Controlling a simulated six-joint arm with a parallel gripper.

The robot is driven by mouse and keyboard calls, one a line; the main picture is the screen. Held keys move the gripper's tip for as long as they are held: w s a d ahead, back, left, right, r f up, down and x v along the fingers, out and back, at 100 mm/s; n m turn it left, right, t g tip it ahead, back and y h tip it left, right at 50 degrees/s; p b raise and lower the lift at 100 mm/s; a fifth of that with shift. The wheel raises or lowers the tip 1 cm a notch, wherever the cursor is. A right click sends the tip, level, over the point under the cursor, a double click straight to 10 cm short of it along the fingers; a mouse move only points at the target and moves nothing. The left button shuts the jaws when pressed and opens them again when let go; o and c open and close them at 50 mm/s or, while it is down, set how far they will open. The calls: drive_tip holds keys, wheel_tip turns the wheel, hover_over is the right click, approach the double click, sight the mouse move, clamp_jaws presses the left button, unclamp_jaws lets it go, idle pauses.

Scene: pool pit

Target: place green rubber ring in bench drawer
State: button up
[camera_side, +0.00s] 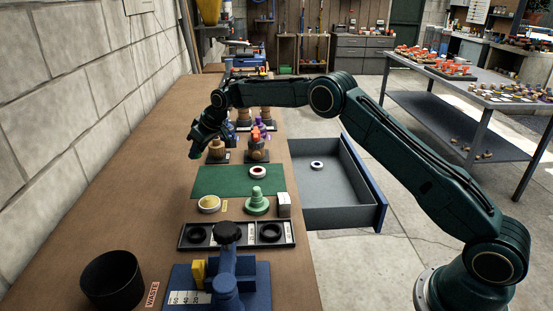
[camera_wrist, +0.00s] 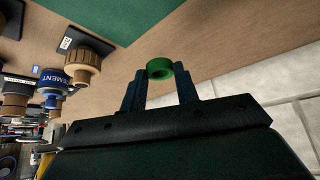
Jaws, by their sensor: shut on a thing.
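My gripper (camera_side: 196,150) is above the left part of the bench, beyond the green mat and apart from the drawer. In the wrist view, the green rubber ring (camera_wrist: 160,63) is held between the two fingertips, with its hole visible. I cannot make out the ring in the side view. The bench drawer (camera_side: 345,199) stands open on the right side of the bench, with a blue front and a grey floor. A small white ring-shaped piece with a dark centre (camera_side: 317,165) lies inside it; the rest of the floor is bare.
A green mat (camera_side: 225,182) lies on the bench (camera_side: 150,180). Near it are a yellow-filled dish (camera_side: 209,204), a pale green stepped cone (camera_side: 257,202) and a black tray (camera_side: 203,243) of rings. Several valve-like parts (camera_side: 257,148) stand beyond. A wall borders the left.

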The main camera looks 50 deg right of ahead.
drive_tip(key=s+d+f+m+h, duration=0.1)
drive_tip(key=s+d, duration=0.3)
drive_tip(key=s, duration=0.3)
drive_tip(key=s+d+f+m, duration=0.1)
drive_tip(key=s+d, duration=0.3)
drive_tip(key=s, duration=0.4)
drive_tip(key=s+d+f+m+h, duration=0.1)
drive_tip(key=s+d+m, duration=0.1)
drive_tip(key=s+d, duration=0.2)
drive_tip(key=shift+s+d+f+h, duration=0.1)
drive_tip(key=shift+s+h, duration=0.05)
drive_tip(key=shift+s, duration=0.7)
drive_tip(key=shift+s+d+f+h, duration=0.1)
drive_tip(key=shift+s+h, duration=0.05)
drive_tip(key=shift+s, duration=0.7)
drive_tip(key=s+d+f+m+h, duration=0.1)
drive_tip(key=s+d+m+h, duration=0.1)
drive_tip(key=d+m, duration=0.35)
drive_tip(key=m+g+h, duration=0.4)
drive_tip(key=m+g, duration=0.2)
drive_tip(key=m, duration=0.6)
hover_over(332, 199)
drive_tip(key=a, duration=0.2)
drive_tip(key=shift+n, duration=0.35)
drive_tip(key=shift+a+f, duration=0.2)
drive_tip(key=shift+f, duration=9.9)
drive_tip(key=shift+f, duration=0.1)
drive_tip(key=o, duration=0.9)
drive_tip(key=shift+o, duration=0.2)
